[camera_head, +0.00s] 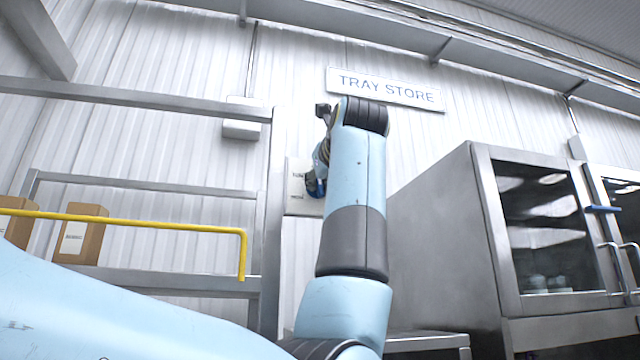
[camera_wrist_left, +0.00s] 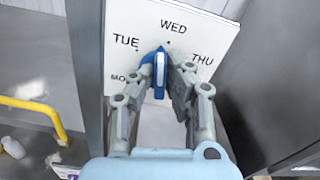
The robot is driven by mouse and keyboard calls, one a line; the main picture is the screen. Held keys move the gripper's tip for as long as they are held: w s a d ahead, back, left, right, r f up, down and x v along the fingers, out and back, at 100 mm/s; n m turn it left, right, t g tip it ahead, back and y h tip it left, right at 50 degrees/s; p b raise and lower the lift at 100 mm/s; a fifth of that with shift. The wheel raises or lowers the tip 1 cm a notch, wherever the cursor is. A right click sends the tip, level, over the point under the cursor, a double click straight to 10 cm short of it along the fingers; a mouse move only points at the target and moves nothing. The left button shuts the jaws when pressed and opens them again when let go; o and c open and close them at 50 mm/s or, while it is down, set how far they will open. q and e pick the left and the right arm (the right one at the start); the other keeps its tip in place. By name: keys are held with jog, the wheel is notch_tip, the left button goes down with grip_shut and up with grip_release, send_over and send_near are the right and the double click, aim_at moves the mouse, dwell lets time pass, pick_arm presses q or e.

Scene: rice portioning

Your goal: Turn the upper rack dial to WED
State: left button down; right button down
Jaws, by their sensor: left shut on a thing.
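The dial plate (camera_wrist_left: 215,38) is a white panel with TUE, WED and THU printed on it, and a partly covered MON at lower left. It also shows in the head view (camera_head: 297,208), mostly behind my left arm. The dial (camera_wrist_left: 160,62) is a blue knob with a white stripe. Its stripe points nearly straight up, close to the WED dot and slightly left of it. Exact alignment I cannot tell. My left gripper (camera_wrist_left: 162,76) is shut on the dial, one finger each side. In the head view the gripper (camera_head: 319,172) is small and partly hidden. My right gripper is out of view.
A grey rack frame (camera_head: 275,230) stands just left of the plate, with a yellow rail (camera_head: 150,224) and cardboard boxes (camera_head: 82,236). A TRAY STORE sign (camera_head: 386,89) hangs above. A steel cabinet (camera_head: 440,230) with glass doors stands at right.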

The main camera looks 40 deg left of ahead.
pick_arm(q)
jog(key=shift+m, duration=1.1)
jog(key=shift+f, duration=0.1)
jog(key=c, duration=1.4)
grip_release()
jog(key=shift+o, duration=0.2)
jog(key=v, duration=0.7)
jog(key=shift+d, duration=0.15)
jog(key=shift+s, duration=0.1)
